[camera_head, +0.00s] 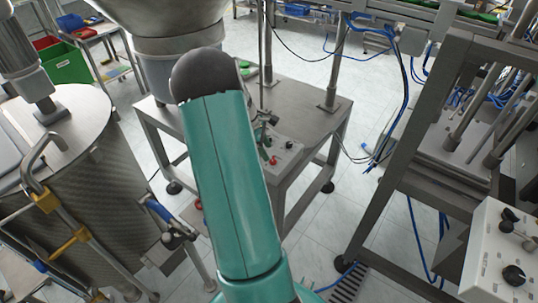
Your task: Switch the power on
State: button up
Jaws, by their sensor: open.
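A small grey control box (284,152) sits on the steel table in the middle, with a red button (273,160) and small knobs on its face. A second, pale control box (503,254) stands at the lower right, with black knobs (514,275) on its face. Which control is the power switch is too small to tell. My teal arm (232,185) rises from the bottom centre to a dark rounded joint and covers part of the middle table. I cannot make out my gripper; the arm's end is hidden behind the link or out of frame.
The steel table (318,110) carries a large metal bowl (165,20). A round metal tank (85,120) with yellow-clamped pipes stands at left. A steel frame (400,150) with blue hoses stands at right. Tiled floor (335,215) shows between table and frame.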

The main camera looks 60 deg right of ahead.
aim_at(272, 157)
jog(key=shift+x, duration=1.85)
jog(key=shift+c, duration=0.2)
jog(key=c, duration=1)
jog(key=shift+o, duration=0.2)
jog(key=m, duration=0.2)
jog(key=m+y, duration=0.1)
jog(key=m, duration=0.1)
jog(key=m+y, duration=0.1)
jog(key=m, duration=0.1)
jog(key=shift+w+d, duration=0.1)
jog(key=shift+d, duration=0.3)
jog(key=m, duration=0.2)
jog(key=m+y, duration=0.1)
jog(key=m, duration=0.1)
jog(key=m+y, duration=0.1)
jog(key=m, duration=0.1)
jog(key=shift+d+t, duration=0.3)
jog(key=shift+t, duration=0.1)
jog(key=shift+o, duration=0.2)
jog(key=shift+r, duration=0.1)
